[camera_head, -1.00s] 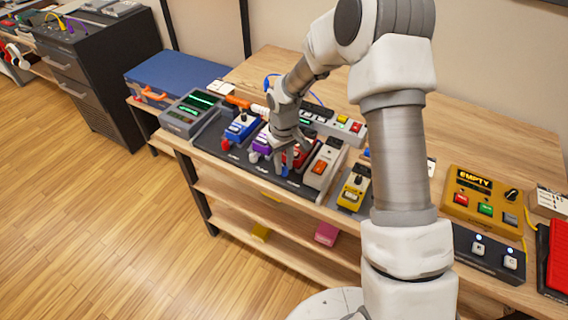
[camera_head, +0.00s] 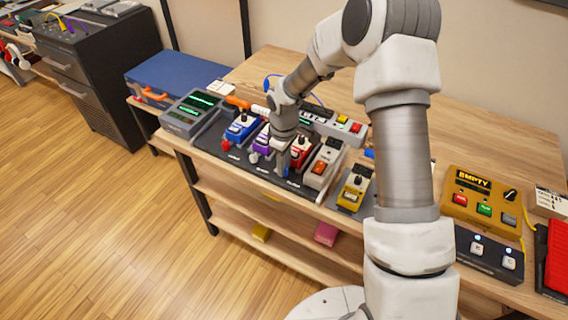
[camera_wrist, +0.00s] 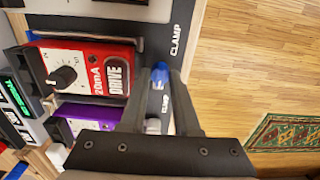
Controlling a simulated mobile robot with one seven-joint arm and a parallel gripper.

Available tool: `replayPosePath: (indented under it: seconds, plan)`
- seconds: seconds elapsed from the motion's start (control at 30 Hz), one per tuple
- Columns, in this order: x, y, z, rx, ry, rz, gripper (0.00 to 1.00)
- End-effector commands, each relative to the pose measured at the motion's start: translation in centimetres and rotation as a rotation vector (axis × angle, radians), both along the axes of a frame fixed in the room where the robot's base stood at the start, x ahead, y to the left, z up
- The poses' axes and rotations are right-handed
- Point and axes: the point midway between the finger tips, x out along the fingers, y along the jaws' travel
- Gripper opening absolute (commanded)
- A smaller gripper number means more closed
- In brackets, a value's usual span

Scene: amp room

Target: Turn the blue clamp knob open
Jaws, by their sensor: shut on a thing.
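The blue clamp knob (camera_wrist: 160,71) is at the edge of the dark pedal board (camera_wrist: 153,35), beside the red DRIVE pedal (camera_wrist: 88,70). My gripper (camera_wrist: 161,76) is shut on the knob, with one fingertip on each side of it. In the head view my gripper (camera_head: 284,164) points down at the front edge of the board, and only a bit of the blue knob shows below it. How far the knob is turned is hard to tell. The word CLAMP is printed on the board near the knob.
A purple pedal (camera_head: 262,140) and a blue pedal (camera_head: 241,127) stand left of my gripper. A white knob (camera_head: 253,157) and a red knob (camera_head: 225,145) sit along the same front edge. A grey pedal (camera_head: 323,163) stands close on the right. The floor in front is clear.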

Motion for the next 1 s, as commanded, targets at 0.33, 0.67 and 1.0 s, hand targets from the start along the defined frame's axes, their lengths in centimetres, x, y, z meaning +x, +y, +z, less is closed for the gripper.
replayPosePath:
  seconds: [0.33,0.67,1.0]
  plan:
    - [0.07,0.02,0.08,0.0,-0.002,0.002,0.34]
    - [0.03,-0.01,0.03,0.0,-0.001,0.001,0.6]
    - [0.02,0.0,-0.04,0.0,-0.001,-0.133,0.6]
